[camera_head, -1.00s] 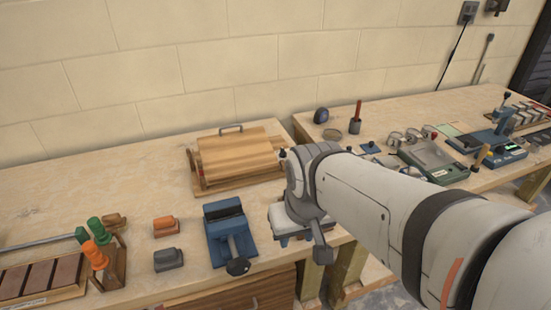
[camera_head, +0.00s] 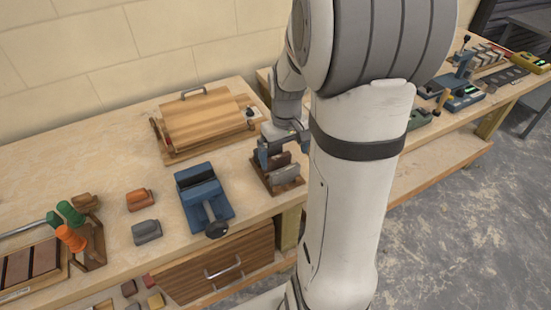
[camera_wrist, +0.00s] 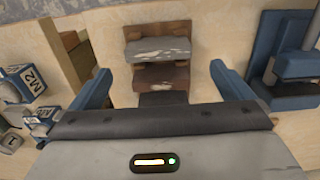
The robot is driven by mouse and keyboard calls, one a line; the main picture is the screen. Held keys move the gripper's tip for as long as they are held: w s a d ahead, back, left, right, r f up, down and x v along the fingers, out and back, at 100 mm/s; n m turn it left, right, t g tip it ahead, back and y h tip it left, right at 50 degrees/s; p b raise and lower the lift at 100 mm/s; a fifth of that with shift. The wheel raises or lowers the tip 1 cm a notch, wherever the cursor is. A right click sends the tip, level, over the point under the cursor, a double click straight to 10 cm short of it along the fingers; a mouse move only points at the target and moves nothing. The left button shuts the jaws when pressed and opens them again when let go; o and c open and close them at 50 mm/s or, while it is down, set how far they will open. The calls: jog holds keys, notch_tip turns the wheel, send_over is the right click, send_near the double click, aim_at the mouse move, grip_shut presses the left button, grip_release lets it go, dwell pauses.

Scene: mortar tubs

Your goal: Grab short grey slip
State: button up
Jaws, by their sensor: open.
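A grey slip (camera_head: 285,174) with pale worn patches stands in a small wooden rack (camera_head: 270,187) near the bench's front edge. It also shows in the wrist view (camera_wrist: 158,50), above centre. A brown slip (camera_wrist: 160,74) is beside it, and a darker piece (camera_wrist: 163,98) is partly hidden by my gripper's body. My gripper (camera_wrist: 162,82) is open and empty, its two blue fingers spread wide on either side of the rack's near part. In the head view, my gripper (camera_head: 271,155) is just above and behind the grey slip, partly hidden by my arm.
A blue clamp (camera_head: 203,195) stands left of the rack and shows at right in the wrist view (camera_wrist: 285,85). Cubes marked M2 (camera_wrist: 22,82) lie left in the wrist view. A drawer (camera_head: 215,268) is below the bench.

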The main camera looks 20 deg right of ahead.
aim_at(285, 169)
notch_tip(285, 169, down, 8)
jog(key=shift+d+r+p, duration=0.15)
jog(key=shift+p, duration=0.15)
jog(key=shift+c, duration=0.3)
jog(key=c, duration=0.9)
